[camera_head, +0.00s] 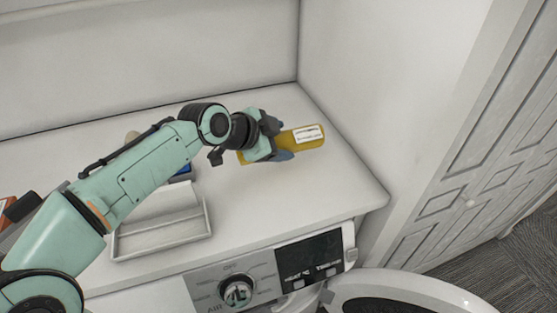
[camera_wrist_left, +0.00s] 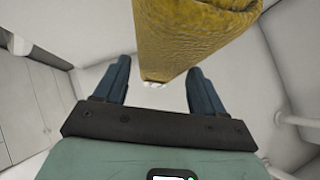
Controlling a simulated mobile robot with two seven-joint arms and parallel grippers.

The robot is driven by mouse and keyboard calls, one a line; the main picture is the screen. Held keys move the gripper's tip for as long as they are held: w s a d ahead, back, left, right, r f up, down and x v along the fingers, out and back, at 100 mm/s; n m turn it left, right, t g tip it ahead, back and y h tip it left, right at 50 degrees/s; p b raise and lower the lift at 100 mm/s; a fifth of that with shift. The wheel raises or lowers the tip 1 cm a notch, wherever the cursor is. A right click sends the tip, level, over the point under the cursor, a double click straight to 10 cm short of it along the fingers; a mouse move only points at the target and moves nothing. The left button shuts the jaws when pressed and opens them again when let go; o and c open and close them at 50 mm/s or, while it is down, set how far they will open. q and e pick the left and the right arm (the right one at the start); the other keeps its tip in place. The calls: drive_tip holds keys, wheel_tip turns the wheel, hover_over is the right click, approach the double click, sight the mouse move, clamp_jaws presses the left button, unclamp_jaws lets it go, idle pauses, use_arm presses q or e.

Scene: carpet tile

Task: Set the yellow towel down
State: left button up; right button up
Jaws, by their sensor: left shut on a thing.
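The yellow towel (camera_head: 312,143) is a folded or rolled bundle with a white label, over the right part of the white top. My left gripper (camera_head: 279,143) is shut on it, and its ends stick out on both sides of the fingers. I cannot tell whether the towel touches the top. In the left wrist view the yellow towel (camera_wrist_left: 190,32) fills the upper middle, with its end between the blue fingers of my left gripper (camera_wrist_left: 162,82). My right gripper is not in view.
A white tray (camera_head: 160,238) lies on the white top (camera_head: 270,215) left of the towel. A blue item (camera_head: 182,172) is partly hidden behind my left arm. A wall (camera_head: 350,120) closes the right side. A washer panel (camera_head: 235,287) and its open door (camera_head: 405,285) are below.

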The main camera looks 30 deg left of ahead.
use_arm(q)
drive_tip(key=shift+f+b, duration=0.4)
drive_tip(key=shift+f, duration=2.1)
drive_tip(key=o, duration=1.1)
drive_tip(key=shift+f, duration=0.15)
drive_tip(key=shift+s+a+r, duration=0.1)
drive_tip(key=shift+s+r, duration=0.1)
drive_tip(key=shift+r, duration=0.2)
drive_tip(key=v, duration=1.1)
drive_tip(key=shift+s, duration=0.25)
